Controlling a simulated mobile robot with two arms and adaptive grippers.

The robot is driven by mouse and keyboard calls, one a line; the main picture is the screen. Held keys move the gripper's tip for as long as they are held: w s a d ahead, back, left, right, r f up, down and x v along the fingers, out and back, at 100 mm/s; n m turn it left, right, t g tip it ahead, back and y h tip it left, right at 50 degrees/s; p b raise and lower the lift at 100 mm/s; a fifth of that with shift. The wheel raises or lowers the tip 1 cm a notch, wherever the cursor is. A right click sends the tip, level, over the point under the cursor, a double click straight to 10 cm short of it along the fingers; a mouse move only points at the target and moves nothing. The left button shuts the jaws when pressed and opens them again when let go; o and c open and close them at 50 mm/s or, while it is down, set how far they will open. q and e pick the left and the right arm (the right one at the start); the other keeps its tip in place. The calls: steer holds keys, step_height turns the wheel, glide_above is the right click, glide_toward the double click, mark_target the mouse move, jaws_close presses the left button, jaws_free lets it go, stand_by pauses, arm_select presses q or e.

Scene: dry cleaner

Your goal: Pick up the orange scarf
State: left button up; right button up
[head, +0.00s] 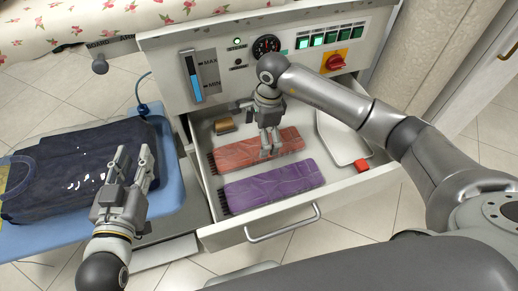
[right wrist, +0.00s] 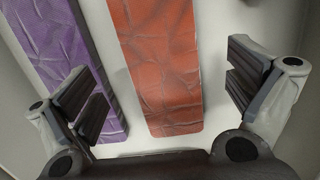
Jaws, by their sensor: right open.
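The orange scarf (head: 236,154) lies folded flat in the open drawer (head: 266,224), with a dark fringe at its left end. My right gripper (head: 270,152) is over its right part, pointing down. In the right wrist view the scarf (right wrist: 158,62) runs between the open fingers of the right gripper (right wrist: 168,102), with clear space on both sides; whether they touch it I cannot tell. A purple scarf (head: 272,186) lies in front of the orange one and parallel to it. My left gripper (head: 131,168) is over the blue board at left, with its fingers apart and nothing between them.
A brown block (head: 224,126), a white scoop (head: 342,139) and a small red block (head: 362,167) are also in the drawer. Above it is a control panel (head: 290,50). Dark folded clothing (head: 75,172) lies on the blue board (head: 172,185).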

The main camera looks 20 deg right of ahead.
mark_target(259, 147)
step_height(259, 147, down, 4)
steer(key=shift+a+f+b, duration=0.1)
steer(key=shift+a+b, duration=0.05)
steer(key=shift+b, duration=0.5)
steer(key=shift+f, duration=0.25)
arm_select(q)
step_height(259, 147, up, 7)
steer(key=d+t+h, duration=0.1)
steer(key=t, duration=0.3)
steer(key=shift+w+f, duration=0.1)
arm_select(e)
steer(key=c, duration=1.1)
steer(key=shift+r, duration=0.15)
